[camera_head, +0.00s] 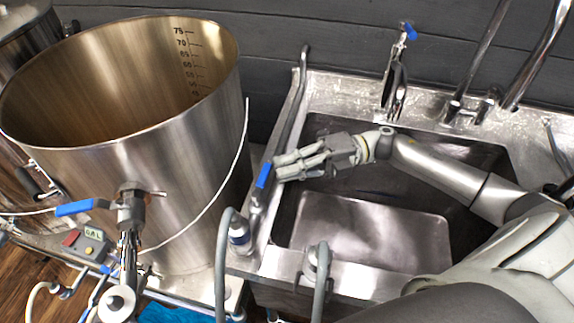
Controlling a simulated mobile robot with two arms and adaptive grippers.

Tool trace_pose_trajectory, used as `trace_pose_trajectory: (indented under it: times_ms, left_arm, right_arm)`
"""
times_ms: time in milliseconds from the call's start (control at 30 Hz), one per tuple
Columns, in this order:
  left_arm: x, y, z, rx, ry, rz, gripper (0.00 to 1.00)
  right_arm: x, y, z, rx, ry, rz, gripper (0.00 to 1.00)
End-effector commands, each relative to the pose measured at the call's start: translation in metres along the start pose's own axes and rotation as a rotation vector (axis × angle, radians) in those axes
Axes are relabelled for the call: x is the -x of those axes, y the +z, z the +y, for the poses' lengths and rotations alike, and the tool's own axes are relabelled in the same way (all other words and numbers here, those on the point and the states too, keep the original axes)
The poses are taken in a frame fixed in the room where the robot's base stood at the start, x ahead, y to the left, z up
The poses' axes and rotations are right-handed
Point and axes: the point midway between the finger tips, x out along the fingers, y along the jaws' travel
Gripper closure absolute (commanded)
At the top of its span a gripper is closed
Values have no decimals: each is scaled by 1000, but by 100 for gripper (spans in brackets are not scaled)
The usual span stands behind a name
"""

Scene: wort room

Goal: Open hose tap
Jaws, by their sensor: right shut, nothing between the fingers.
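A tap with a blue lever handle (263,175) sits on the metal pipe along the left rim of the sink. My right gripper (277,168) reaches in from the right over the sink. Its fingers are shut and empty, with the tips right beside the blue handle. I cannot tell whether they touch it. The handle stands steeply, leaning slightly right at its top. My left gripper is not in view.
A large open steel kettle (190,150) with a blue-handled valve (75,207) stands left of the sink. The sink basin (365,235) lies under my right arm. Another blue-handled tap (409,32) stands at the back. Grey hoses (222,265) loop in front.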

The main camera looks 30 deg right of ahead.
Motion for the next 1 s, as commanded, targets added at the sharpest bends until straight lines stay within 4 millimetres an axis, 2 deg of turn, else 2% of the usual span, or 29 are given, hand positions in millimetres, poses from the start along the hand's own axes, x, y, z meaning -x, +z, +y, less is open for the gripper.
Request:
trace_pose_trajectory:
  times_ms: [167,600,800,1000]
  left_arm:
    - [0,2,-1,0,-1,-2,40]
    - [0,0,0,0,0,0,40]
    - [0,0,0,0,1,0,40]
    - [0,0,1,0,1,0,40]
  right_arm:
    - [13,0,-1,-4,-3,-3,100]
    - [100,0,-1,-1,-2,-3,100]
    - [118,0,0,-1,0,-1,100]
    - [120,0,0,0,0,0,100]
